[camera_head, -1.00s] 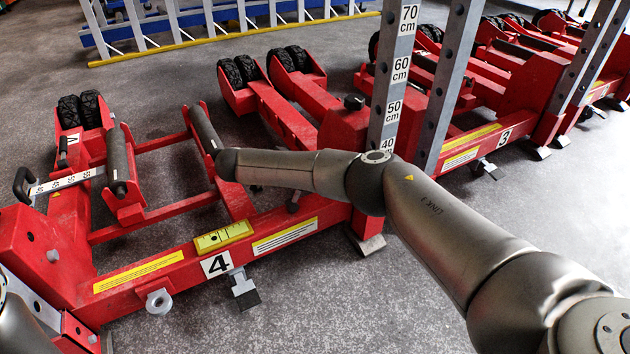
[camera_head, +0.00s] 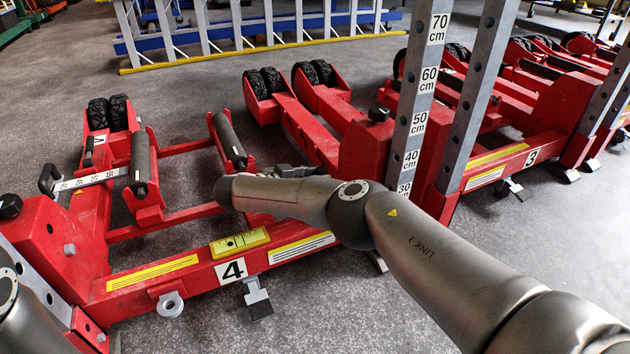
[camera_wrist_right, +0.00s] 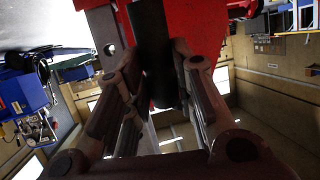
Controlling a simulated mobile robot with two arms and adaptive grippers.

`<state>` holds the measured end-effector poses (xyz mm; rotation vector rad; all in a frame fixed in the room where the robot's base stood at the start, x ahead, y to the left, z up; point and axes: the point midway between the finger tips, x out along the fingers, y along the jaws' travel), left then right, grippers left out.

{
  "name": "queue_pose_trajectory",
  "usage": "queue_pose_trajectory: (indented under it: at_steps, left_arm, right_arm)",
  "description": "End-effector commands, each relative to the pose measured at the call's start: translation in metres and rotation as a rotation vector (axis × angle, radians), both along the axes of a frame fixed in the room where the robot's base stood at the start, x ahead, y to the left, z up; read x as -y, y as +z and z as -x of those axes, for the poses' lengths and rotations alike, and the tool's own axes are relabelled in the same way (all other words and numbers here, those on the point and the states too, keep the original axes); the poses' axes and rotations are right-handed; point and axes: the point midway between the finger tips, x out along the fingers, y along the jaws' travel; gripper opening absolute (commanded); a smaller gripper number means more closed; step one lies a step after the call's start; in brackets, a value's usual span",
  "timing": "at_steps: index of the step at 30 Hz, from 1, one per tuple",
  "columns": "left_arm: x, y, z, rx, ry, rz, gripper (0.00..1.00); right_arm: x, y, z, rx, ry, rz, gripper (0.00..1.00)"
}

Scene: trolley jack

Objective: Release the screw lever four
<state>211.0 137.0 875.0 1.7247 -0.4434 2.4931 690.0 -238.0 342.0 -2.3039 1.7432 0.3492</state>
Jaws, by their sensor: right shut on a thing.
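Trolley jack four, a red steel frame with a white "4" plate (camera_head: 231,270), stands at the left of the head view. My right gripper (camera_head: 290,171) shows partly behind my right forearm, by the jack's right end. In the right wrist view, the fingers (camera_wrist_right: 160,95) are closed around a dark cylindrical handle (camera_wrist_right: 155,45) in front of a red surface. I take it for the screw lever, but my forearm hides its mount in the head view. A black knob (camera_head: 378,114) sits on the red block beside the post. My left gripper is out of view.
A grey post with a cm scale (camera_head: 414,100) rises just right of the gripper. Jack three (camera_head: 530,155) and more red jacks stand to the right. A blue and yellow rack (camera_head: 250,40) is behind. The grey floor in front is clear.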

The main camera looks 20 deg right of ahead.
Motion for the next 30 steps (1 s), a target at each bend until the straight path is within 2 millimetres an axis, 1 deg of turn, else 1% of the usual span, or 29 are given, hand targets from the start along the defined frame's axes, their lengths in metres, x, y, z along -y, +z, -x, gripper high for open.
queue_pose_trajectory:
  at_steps: [1, 5, 6, 14, 17, 20, 22, 30]
  left_arm:
    - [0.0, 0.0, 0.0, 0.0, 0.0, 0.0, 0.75]
    - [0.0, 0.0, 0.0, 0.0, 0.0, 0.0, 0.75]
    - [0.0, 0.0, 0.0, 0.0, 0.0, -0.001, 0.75]
    - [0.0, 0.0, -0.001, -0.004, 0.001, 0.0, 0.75]
    - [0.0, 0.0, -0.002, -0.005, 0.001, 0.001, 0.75]
    - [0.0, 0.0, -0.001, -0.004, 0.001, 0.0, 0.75]
    - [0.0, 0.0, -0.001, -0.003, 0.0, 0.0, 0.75]
    - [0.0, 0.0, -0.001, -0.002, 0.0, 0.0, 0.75]
  right_arm:
    - [-0.002, -0.002, 0.0, -0.003, 0.005, -0.002, 0.27]
    - [-0.002, -0.002, 0.0, -0.003, 0.005, -0.002, 0.43]
    - [-0.002, -0.002, 0.0, -0.003, 0.004, -0.001, 0.46]
    - [-0.001, -0.001, 0.0, -0.002, 0.003, -0.001, 0.46]
    - [-0.005, 0.0, 0.001, -0.002, 0.004, -0.003, 0.46]
    - [-0.017, 0.004, 0.004, -0.002, 0.007, -0.003, 0.46]
    - [-0.029, 0.009, 0.007, 0.0, 0.007, -0.002, 0.46]
    - [-0.081, 0.028, 0.023, 0.001, 0.006, -0.002, 0.46]
